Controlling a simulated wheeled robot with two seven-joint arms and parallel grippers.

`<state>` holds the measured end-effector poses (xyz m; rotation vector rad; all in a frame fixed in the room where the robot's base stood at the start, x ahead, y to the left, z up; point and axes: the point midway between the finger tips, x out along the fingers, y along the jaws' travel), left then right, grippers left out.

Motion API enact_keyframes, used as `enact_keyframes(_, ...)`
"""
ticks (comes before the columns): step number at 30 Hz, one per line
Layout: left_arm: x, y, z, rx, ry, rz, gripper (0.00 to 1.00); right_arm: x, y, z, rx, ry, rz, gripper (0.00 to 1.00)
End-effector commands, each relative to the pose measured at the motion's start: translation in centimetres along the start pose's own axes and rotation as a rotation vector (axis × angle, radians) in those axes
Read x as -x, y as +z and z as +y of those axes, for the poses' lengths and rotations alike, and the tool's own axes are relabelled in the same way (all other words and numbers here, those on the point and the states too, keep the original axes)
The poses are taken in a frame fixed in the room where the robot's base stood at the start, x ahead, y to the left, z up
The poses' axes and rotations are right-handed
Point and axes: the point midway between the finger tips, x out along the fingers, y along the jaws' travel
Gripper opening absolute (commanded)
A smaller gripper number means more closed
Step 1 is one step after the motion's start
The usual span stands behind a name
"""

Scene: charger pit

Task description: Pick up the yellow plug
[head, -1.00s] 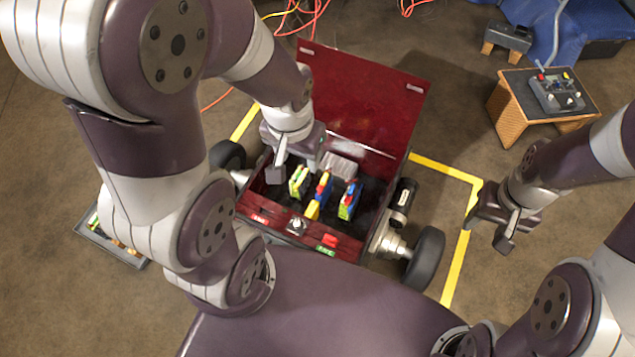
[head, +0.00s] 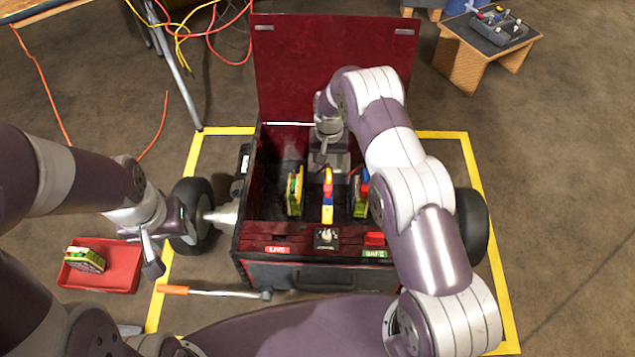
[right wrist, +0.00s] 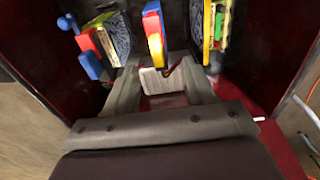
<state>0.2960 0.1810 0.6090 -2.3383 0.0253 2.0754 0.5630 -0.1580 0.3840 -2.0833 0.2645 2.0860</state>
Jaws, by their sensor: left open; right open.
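The yellow plug (head: 327,211), with blue and red parts above it, stands in the middle of the open dark red box (head: 335,83). In the right wrist view the yellow plug (right wrist: 156,50) shows as a curved yellow piece between and beyond the fingertips. My right gripper (head: 328,165) is inside the box behind the plug. Its fingers (right wrist: 162,82) are open, with a pale block showing between them; whether they touch the plug cannot be told. My left gripper (head: 151,262) is open and empty, left of the box beside a red tray.
The red tray (head: 118,280) holds another unit. A knob (head: 326,237) and red button (head: 374,238) sit on the front edge. An orange-handled tool (head: 215,291) lies in front.

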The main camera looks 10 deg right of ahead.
Motion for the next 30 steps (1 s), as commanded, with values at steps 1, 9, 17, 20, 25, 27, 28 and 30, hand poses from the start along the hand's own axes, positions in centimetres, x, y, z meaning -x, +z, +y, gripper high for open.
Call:
enact_keyframes(1,-1.1,0.1,0.0,0.000,0.000,-0.001,0.54,-1.8,0.0,0.0,0.001,0.000,-0.001,0.54)
enact_keyframes(9,-2.4,0.3,0.0,0.000,0.000,-0.001,0.54,-4.7,0.1,0.1,0.002,0.000,0.000,0.54)
enact_keyframes(17,-5.0,0.6,0.0,0.000,0.000,-0.001,0.54,-9.1,0.3,0.4,0.003,0.000,0.001,0.54)
enact_keyframes(20,-4.8,0.6,0.0,0.000,0.000,-0.001,0.54,-8.9,0.3,0.4,0.003,-0.001,0.003,0.54)
enact_keyframes(25,-4.7,0.6,0.0,0.000,0.000,-0.001,0.54,-8.8,0.3,0.4,0.003,0.000,0.002,0.31)
enact_keyframes(27,-4.7,0.6,0.0,0.000,0.000,-0.001,0.54,-8.8,0.3,0.4,0.003,0.000,0.001,0.09)
enact_keyframes(28,-4.7,0.6,0.0,0.000,0.000,-0.001,0.54,-8.8,0.3,0.4,0.003,0.000,0.001,0.00)
enact_keyframes(30,-4.7,0.6,0.0,0.000,0.000,-0.001,0.54,-8.8,0.3,0.4,0.003,0.000,0.001,0.00)
